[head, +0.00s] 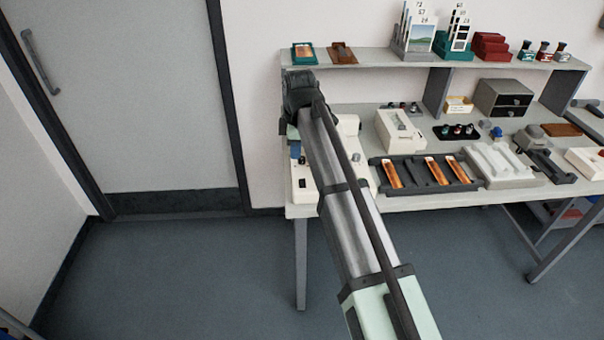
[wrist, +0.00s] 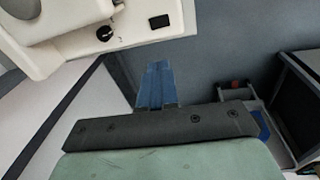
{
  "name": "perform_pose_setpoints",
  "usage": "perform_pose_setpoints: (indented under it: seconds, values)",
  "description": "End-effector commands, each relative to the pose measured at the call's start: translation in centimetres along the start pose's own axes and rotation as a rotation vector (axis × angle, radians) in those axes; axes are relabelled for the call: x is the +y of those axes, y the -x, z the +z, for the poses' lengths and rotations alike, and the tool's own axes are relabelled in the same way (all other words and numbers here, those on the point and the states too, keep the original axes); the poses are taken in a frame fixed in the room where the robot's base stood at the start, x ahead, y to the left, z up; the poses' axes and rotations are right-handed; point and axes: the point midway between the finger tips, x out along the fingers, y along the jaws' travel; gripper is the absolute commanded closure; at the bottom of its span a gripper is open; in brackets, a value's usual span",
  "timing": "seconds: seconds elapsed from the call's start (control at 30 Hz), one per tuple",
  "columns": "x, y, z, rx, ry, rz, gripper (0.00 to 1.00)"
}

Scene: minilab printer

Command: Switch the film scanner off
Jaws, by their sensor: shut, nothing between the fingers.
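A cream machine (head: 305,190), which I take to be the film scanner, stands at the left end of the table, partly hidden by my arm. In the wrist view its cream body (wrist: 70,35) fills the top left, with a round black knob (wrist: 104,33) and a black rectangular switch or panel (wrist: 159,21) on it. I cannot read the switch's position. My gripper (wrist: 157,66) has blue fingers shut together and empty, just below the machine's edge in that view, near the black switch. In the head view its blue fingers (head: 295,150) show at the machine's left side.
A white box device (head: 400,130) and a dark tray of film strips (head: 425,174) lie to the right of my arm. A shelf (head: 375,57) with cards and small bottles runs behind. The floor (head: 180,270) left of the table is clear.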

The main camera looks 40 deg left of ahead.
Motion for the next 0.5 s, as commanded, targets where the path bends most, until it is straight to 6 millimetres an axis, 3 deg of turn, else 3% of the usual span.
perform_pose_setpoints:
  seconds: [0.1,0.23,0.37,0.5]
  values:
    - [0.4,2.4,1.1,-0.031,0.042,0.003,1.0]
    - [0.4,3.4,1.6,-0.047,0.064,0.002,1.0]
    - [0.4,2.8,1.8,-0.05,0.068,0.0,1.0]
    - [0.3,0.9,1.8,-0.05,0.067,0.0,1.0]
